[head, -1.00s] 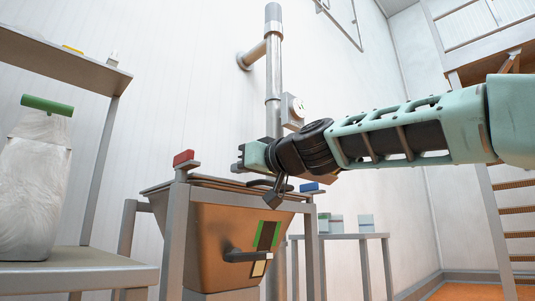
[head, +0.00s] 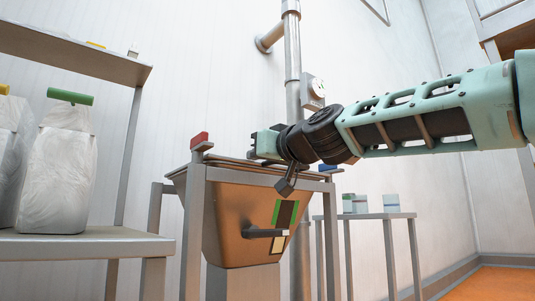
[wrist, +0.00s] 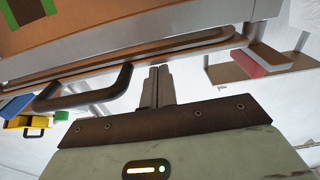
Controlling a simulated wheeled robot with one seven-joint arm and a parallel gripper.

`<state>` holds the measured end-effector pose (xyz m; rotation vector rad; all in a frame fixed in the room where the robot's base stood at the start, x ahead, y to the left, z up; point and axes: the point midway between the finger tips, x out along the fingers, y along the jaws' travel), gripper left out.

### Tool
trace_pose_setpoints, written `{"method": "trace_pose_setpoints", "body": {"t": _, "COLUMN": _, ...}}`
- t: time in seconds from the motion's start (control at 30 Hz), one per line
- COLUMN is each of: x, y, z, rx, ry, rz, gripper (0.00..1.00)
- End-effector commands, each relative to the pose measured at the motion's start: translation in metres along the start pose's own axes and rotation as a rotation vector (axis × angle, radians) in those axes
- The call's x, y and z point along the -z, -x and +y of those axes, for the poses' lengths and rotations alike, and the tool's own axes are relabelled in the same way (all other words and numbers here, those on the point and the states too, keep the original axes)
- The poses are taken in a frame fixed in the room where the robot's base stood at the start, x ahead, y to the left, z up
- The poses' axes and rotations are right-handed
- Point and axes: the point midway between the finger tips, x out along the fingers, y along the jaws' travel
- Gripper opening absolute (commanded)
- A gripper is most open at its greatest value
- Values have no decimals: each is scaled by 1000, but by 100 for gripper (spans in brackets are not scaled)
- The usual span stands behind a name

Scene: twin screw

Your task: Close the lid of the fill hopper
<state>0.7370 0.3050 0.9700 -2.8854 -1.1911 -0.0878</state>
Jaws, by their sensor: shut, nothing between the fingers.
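The fill hopper (head: 235,225) is a copper-coloured tapered bin in a grey frame. Its lid (head: 215,168) shows edge-on as a thin flat panel along the top, lying level on or very near the rim; a small gap cannot be ruled out. In the wrist view, the lid's black loop handle (wrist: 95,97) stands out from the panel, left of my fingers. My gripper (head: 253,144) is just above the lid in the head view, pointing left, with its fingers together and empty. The fingers also show in the wrist view (wrist: 158,82), beside the handle and apart from it.
A red block (head: 200,140) tops the left frame post, and a blue block (head: 330,168) is at the right. A vertical pipe (head: 292,60) stands behind. White sacks (head: 60,170) stand on the left shelf. A small table (head: 375,216) with containers is at the right.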

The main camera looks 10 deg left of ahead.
Motion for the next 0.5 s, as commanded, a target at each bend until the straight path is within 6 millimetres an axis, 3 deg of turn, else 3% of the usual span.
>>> {"method": "trace_pose_setpoints", "body": {"t": 0.03, "x": -15, "y": -6, "z": 2, "rx": 5, "ry": -2, "rz": -40, "gripper": 0}}
{"method": "trace_pose_setpoints", "body": {"t": 0.4, "x": 42, "y": -4, "z": 3, "rx": -5, "ry": 1, "rz": 3, "gripper": 0}}
{"method": "trace_pose_setpoints", "body": {"t": 0.5, "x": 26, "y": 9, "z": 4, "rx": -7, "ry": -1, "rz": 5, "gripper": 0}}
